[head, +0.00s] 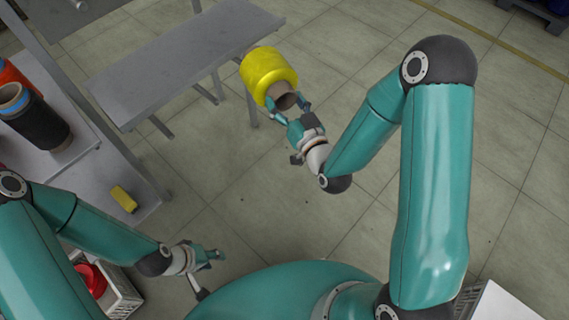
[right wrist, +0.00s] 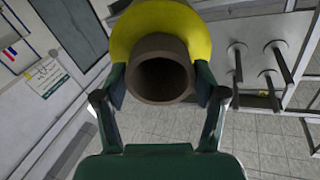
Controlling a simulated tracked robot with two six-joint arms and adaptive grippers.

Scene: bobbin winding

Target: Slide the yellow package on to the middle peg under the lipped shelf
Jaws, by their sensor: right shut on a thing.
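The yellow package (head: 268,70) is a fat yellow winding on a brown tube (head: 285,97). My right gripper (head: 288,105) is shut on the tube's near end and holds the package in the air, just right of the grey shelf (head: 180,60). In the right wrist view the open tube end (right wrist: 160,78) faces the camera between the two fingers, with the yellow winding (right wrist: 165,22) beyond. Several grey pegs (right wrist: 272,85) show to the right there, apart from the package; I cannot tell which is the middle one. My left gripper (head: 208,258) is low at the left, away from the package.
A rack at the left holds a black package (head: 38,118) and an orange one. A small yellow item (head: 124,198) lies on its lower ledge. A crate (head: 122,296) with a red thing stands below.

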